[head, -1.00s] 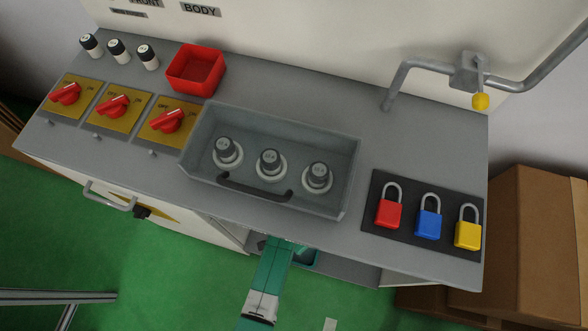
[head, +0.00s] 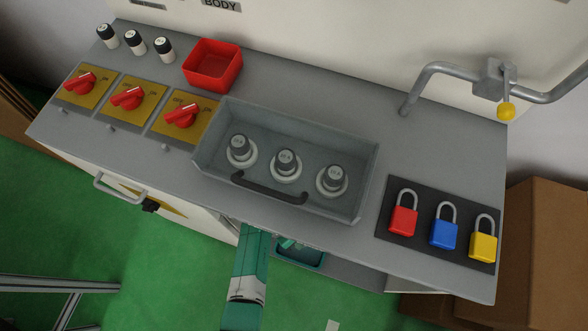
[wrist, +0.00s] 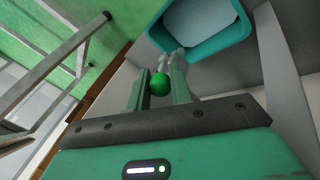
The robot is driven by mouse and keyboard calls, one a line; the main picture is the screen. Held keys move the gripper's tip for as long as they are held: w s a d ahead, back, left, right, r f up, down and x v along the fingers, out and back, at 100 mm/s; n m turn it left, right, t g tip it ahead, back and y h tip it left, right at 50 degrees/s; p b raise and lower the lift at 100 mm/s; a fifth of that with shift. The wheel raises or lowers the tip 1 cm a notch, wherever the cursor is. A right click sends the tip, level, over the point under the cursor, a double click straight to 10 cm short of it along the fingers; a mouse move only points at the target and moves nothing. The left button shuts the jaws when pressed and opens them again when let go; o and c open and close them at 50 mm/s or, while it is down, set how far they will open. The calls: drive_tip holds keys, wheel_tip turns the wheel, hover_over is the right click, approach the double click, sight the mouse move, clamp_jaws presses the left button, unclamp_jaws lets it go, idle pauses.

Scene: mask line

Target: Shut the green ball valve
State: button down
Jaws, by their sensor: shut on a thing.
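In the wrist view, a green ball knob (wrist: 159,83) sits between the two fingers of my gripper (wrist: 161,76), which is shut on it. Grey metal fittings (wrist: 173,60) show just beyond the knob. The rest of the green valve, including its lever angle, cannot be made out. In the head view, my teal arm (head: 247,275) reaches to the open front of the bench. The bench edge hides the green knob and most of my gripper there.
A teal bin (wrist: 196,52) lies close beyond my gripper. The grey bench (head: 420,150) carries a clear-sided tray (head: 360,165), red switches (head: 128,97), a red box (head: 213,80) and padlocks (head: 403,221). A yellow-knobbed valve (head: 505,111) is on the back-right pipe.

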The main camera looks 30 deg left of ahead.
drive_tip(key=c, duration=1.3)
unclamp_jaws()
drive_tip(key=shift+r, duration=0.25)
wheel_tip(320, 180, up, 4)
drive_tip(key=p, duration=0.3)
drive_tip(key=s+d+p, duration=0.4)
drive_tip(key=s+p, duration=0.2)
drive_tip(key=s, duration=0.9)
drive_tip(key=shift+s+d+r, duration=0.15)
drive_tip(key=shift+s+r, duration=0.1)
drive_tip(key=shift+c, duration=0.3)
